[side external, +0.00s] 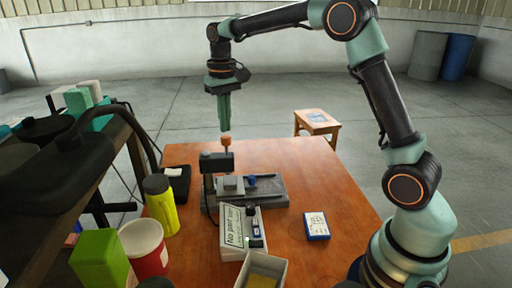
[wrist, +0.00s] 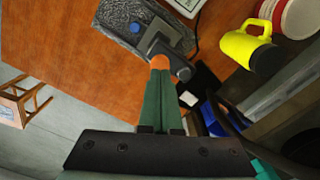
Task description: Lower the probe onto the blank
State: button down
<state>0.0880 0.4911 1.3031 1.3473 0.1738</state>
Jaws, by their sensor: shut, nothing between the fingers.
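The probe stand has a dark head (side external: 216,161) with an orange knob (side external: 226,139) on top, above a grey base plate (side external: 265,190). A small grey block, which looks like the blank (side external: 233,185), sits on the plate beneath the head. The probe tip is too small to make out. My gripper (side external: 224,128) points straight down, shut and empty, with its green fingertips right above the orange knob. In the wrist view the fingertips (wrist: 159,78) cover part of the knob (wrist: 160,62). I cannot tell whether they touch it.
A blue knob (side external: 252,181) sits on the plate. A white box with a display (side external: 242,232) stands in front, with a blue-and-white card (side external: 316,226) to its right. A yellow bottle (side external: 160,205) and a red-and-white tub (side external: 145,247) stand left. The table's right side is mostly clear.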

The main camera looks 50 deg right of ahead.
jog(key=shift+f, duration=1.1)
dwell(0.3)
jog(key=shift+r, duration=3.5)
jog(key=shift+s+r, duration=0.15)
jog(key=shift+s, duration=0.05)
jog(key=s+a+r+n+t, duration=0.1)
jog(key=s+a+r+t, duration=0.2)
jog(key=s, duration=0.6)
jog(key=s+a+f+n+t, duration=0.1)
jog(key=s+f, duration=0.4)
jog(key=s, duration=0.5)
jog(key=shift+f+n+t, duration=0.2)
jog(key=shift+n+t, duration=0.3)
jog(key=shift+t, duration=0.3)
